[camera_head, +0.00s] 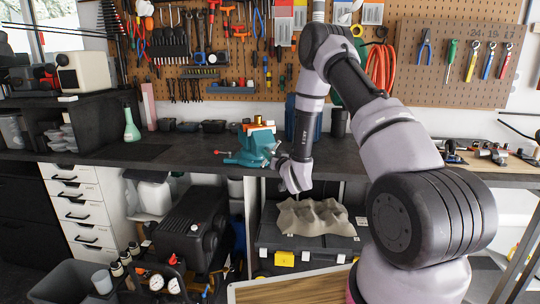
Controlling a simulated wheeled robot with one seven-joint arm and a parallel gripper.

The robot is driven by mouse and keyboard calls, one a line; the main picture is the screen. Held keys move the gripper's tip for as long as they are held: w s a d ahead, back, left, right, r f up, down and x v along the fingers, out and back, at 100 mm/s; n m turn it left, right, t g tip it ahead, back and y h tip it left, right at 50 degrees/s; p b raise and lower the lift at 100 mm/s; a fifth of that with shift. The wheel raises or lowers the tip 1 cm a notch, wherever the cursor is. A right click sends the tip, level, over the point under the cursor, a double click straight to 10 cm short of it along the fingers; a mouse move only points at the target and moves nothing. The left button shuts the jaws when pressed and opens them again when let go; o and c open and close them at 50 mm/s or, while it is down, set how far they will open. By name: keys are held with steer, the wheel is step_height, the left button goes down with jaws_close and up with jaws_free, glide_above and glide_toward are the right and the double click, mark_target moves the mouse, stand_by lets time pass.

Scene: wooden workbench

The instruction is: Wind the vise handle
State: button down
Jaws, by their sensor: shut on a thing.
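The teal vise (256,143) is fixed at the front edge of the dark workbench, left of my arm. A thin bar with a red end (217,152) sticks out from its left side. My gripper (277,163) is at the front right of the vise, low by the bench edge. It is shut on the vise handle. The fingers and the held part of the handle are very small and mostly hidden by my wrist.
The workbench (190,150) has a green bottle (131,124) at left and small dark containers behind. Under it are a black compressor (190,228) and a crumpled grey cloth (312,217) on a toolbox. A pegboard (220,50) of tools stands behind.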

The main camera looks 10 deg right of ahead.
steer(key=n, duration=0.5)
steer(key=shift+n, duration=0.3)
steer(key=n, duration=0.5)
steer(key=shift+r, duration=0.1)
steer(key=n, duration=1.1)
steer(key=shift+w+r+n, duration=0.1)
steer(key=shift+n, duration=0.2)
steer(key=c, duration=0.5)
jaws_free()
